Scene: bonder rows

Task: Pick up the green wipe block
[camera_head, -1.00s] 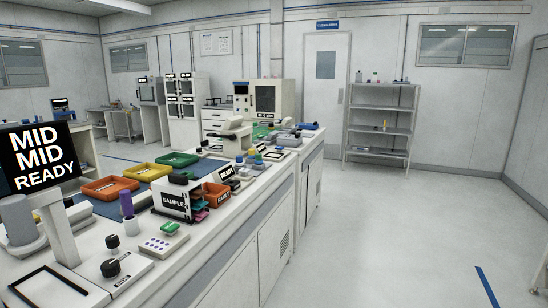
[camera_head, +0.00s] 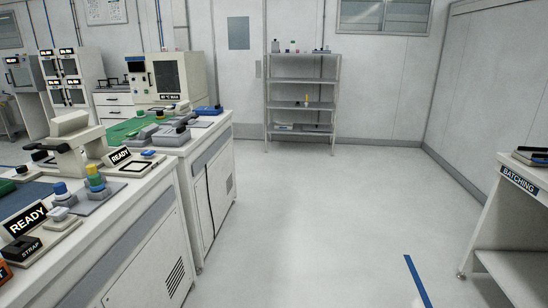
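I cannot make out a green wipe block for certain in the head view now. The green things that show are a flat green area (camera_head: 124,131) on the far bench beside the beige machine, a green edge (camera_head: 6,187) cut by the left picture border, and a green band in a small coloured stack (camera_head: 95,180) on the near bench. None of them is clearly a loose block. My gripper is not in view.
The white bench row (camera_head: 140,226) fills the left side. Grey shelving (camera_head: 303,108) stands at the back wall. A white table labelled BATCHING (camera_head: 519,181) is at the right edge. The floor (camera_head: 310,220) between them is clear, with a blue stripe (camera_head: 414,278).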

